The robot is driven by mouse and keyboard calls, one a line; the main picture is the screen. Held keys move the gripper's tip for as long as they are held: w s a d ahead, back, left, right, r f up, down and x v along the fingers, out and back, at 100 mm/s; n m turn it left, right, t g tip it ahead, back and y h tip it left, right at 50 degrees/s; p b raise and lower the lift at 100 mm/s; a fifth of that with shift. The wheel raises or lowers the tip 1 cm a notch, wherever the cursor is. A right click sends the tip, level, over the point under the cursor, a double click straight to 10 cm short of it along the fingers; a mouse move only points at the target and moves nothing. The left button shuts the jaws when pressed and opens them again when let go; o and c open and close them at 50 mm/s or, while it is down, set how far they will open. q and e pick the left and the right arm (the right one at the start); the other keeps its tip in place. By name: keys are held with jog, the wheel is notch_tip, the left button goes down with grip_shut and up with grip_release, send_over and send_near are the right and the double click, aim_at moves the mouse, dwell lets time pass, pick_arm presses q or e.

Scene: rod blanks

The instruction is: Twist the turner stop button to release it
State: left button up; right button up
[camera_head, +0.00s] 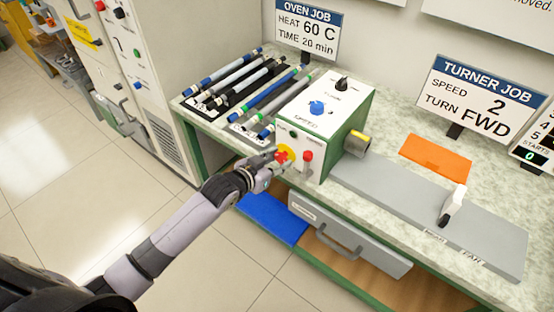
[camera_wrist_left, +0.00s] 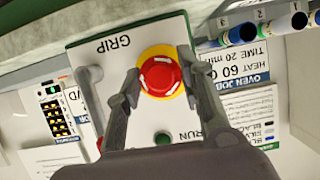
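The turner box (camera_head: 331,110) is white and green and stands on the bench. Its red stop button (camera_head: 282,156) with a yellow collar is on the front face. In the left wrist view the button (camera_wrist_left: 160,75) is between the two fingers of my left gripper (camera_wrist_left: 159,84), one on each side. The fingertips overlap the yellow collar and appear to press against the red cap. In the head view my left gripper (camera_head: 272,163) reaches the front face from the left. My right gripper is not in view.
A red-knobbed lever (camera_head: 307,156) is beside the button. A green RUN button (camera_wrist_left: 163,138) is on the same face. Racks of rods (camera_head: 235,80) lie to the left on the bench. A grey rail (camera_head: 400,195) with a white-handled lever (camera_head: 453,204) extends right. A drawer (camera_head: 345,238) is below.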

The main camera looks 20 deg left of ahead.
pick_arm(q)
jog(key=o, duration=0.5)
jog(key=v, duration=1.2)
jog(key=shift+f, duration=0.1)
